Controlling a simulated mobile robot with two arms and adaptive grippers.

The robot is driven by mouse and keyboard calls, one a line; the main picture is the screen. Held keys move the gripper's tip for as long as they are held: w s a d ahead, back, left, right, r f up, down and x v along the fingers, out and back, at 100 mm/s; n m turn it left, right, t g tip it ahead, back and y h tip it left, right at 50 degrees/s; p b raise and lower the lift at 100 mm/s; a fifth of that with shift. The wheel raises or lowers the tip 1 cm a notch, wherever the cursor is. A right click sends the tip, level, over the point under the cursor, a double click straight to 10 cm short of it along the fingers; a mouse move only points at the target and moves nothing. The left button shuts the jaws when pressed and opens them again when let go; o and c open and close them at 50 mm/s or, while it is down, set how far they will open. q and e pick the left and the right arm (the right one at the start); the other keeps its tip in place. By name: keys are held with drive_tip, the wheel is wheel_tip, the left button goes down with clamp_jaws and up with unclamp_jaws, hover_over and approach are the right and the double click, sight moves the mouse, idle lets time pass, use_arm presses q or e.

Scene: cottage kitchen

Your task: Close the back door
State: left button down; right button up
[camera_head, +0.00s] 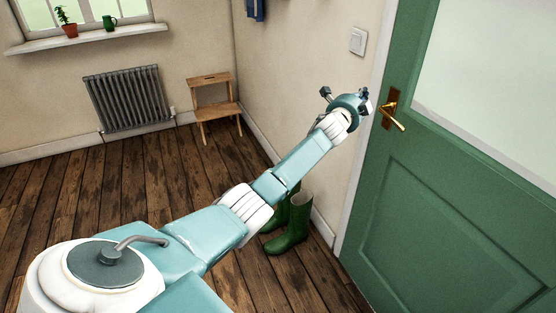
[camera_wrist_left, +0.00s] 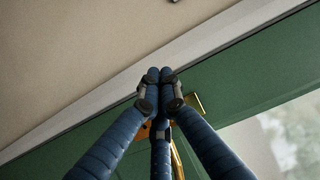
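The green back door (camera_head: 445,215) with its glass pane fills the right of the head view. Its left edge meets the white frame (camera_head: 368,135), and I see no gap there. A brass lever handle (camera_head: 393,117) sits on its left side. My left gripper (camera_head: 366,101) is just left of the handle. In the left wrist view, the blue fingers of my left gripper (camera_wrist_left: 160,76) are together at the tips with nothing seen between them. The brass handle (camera_wrist_left: 194,105) is partly hidden behind the fingers; I cannot tell whether they touch it. My right gripper is not in view.
Green boots (camera_head: 290,228) stand on the floor by the wall, below my left arm. A wooden step stool (camera_head: 214,103) is in the corner, beside a radiator (camera_head: 127,99). A light switch (camera_head: 357,41) is left of the door. The plank floor at left is clear.

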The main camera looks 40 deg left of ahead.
use_arm(q)
drive_tip(key=shift+w+d+r, duration=0.1)
drive_tip(key=shift+w, duration=0.2)
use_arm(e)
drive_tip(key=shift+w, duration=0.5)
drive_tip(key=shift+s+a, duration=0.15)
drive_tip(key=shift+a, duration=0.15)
